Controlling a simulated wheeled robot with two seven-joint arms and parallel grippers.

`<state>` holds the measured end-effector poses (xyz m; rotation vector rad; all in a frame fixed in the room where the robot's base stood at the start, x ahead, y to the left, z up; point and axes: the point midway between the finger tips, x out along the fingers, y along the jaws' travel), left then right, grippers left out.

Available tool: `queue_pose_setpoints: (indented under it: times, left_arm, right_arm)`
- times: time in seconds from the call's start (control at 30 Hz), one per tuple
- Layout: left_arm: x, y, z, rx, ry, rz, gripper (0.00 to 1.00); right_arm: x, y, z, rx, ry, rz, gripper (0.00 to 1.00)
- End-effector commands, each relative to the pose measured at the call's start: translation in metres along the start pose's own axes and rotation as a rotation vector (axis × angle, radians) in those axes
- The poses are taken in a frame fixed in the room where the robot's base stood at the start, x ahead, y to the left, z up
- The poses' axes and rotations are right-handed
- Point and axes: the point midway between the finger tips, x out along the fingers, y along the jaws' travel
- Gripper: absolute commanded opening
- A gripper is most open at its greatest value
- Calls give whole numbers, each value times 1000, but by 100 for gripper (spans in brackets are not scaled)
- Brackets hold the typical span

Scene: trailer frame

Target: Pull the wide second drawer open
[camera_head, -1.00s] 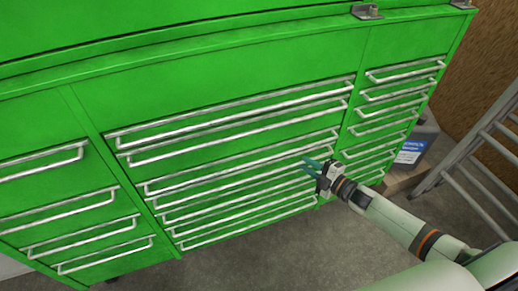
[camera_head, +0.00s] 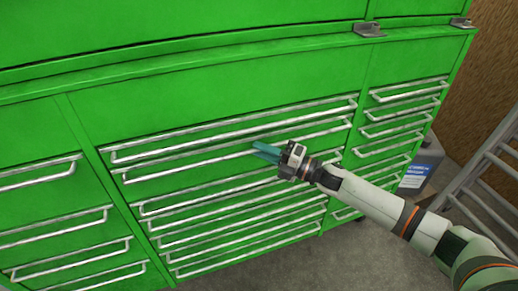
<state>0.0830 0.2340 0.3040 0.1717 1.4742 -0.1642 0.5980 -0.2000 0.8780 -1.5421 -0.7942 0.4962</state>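The green cabinet has a middle column of wide drawers with long silver bar handles. The wide second drawer's handle (camera_head: 190,163) is the second long bar from the top, just below the top bar (camera_head: 230,125). The drawer looks closed. My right gripper (camera_head: 256,150) comes in from the right, with its teal fingertips at the second bar, near its middle. The fingers look close together. I cannot tell whether they grip the bar or only overlap it in view. My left gripper is out of view.
Narrower drawers with silver handles flank the wide ones, left (camera_head: 50,220) and right (camera_head: 400,115). A grey container (camera_head: 420,165) and a metal ladder (camera_head: 485,175) stand at the right. Bare floor (camera_head: 320,265) lies in front of the cabinet.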

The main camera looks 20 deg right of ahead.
Motion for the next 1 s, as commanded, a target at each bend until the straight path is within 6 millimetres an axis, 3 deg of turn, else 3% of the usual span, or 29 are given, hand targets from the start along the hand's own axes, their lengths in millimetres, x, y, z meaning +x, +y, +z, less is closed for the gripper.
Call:
queue_pose_setpoints:
  times: [0.13,0.43,0.57,1.0]
  left_arm:
    - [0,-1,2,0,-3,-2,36]
    - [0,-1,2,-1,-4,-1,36]
    - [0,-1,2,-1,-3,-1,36]
    - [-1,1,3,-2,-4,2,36]
  right_arm:
    - [11,0,0,0,0,0,21]
    - [13,0,0,0,1,2,21]
    - [13,0,0,0,1,2,1]
    - [10,0,3,2,1,3,0]
